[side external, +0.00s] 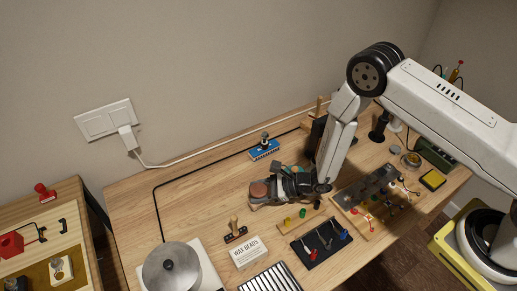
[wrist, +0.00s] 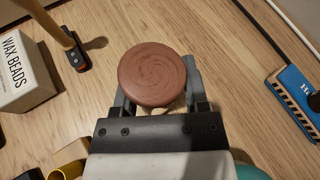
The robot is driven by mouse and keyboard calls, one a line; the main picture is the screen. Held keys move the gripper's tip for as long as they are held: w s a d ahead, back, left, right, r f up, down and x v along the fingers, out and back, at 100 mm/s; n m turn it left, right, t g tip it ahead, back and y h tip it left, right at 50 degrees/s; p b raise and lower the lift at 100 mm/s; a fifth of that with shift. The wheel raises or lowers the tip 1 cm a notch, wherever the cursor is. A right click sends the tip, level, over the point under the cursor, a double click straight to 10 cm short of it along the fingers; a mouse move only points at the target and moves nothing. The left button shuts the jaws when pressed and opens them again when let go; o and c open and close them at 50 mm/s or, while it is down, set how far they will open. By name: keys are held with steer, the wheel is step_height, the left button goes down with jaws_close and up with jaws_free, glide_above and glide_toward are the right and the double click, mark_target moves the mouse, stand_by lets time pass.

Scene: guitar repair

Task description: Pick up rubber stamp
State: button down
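A stamp-like thing with a wooden handle and dark base (side external: 235,231) stands on the workbench left of my gripper; it also shows at the upper left of the wrist view (wrist: 75,48). My gripper (side external: 262,194) is low over the bench, pointing left. In the wrist view its two fingers (wrist: 158,88) are apart, on either side of a round reddish-brown disc (wrist: 153,75) with a swirled top. The disc also shows at my gripper's front end in the side view (side external: 259,188). It covers parts of the fingers, so I cannot tell whether they grip it.
A wax beads box (side external: 248,252) stands near the wooden-handled thing. A blue block (side external: 264,150) is behind my gripper. A black tool mat (side external: 321,243) and a cluttered board (side external: 370,200) lie in front and right. A metal pot (side external: 172,268) is front left. The bench's left middle is clear.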

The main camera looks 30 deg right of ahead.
steer(key=shift+r, duration=0.15)
stand_by(0.3)
steer(key=shift+r, duration=1.1)
steer(key=s+d+r, duration=0.5)
steer(key=s+r, duration=0.5)
steer(key=s, duration=0.3)
steer(key=shift+r, duration=0.25)
steer(key=shift+a, duration=0.1)
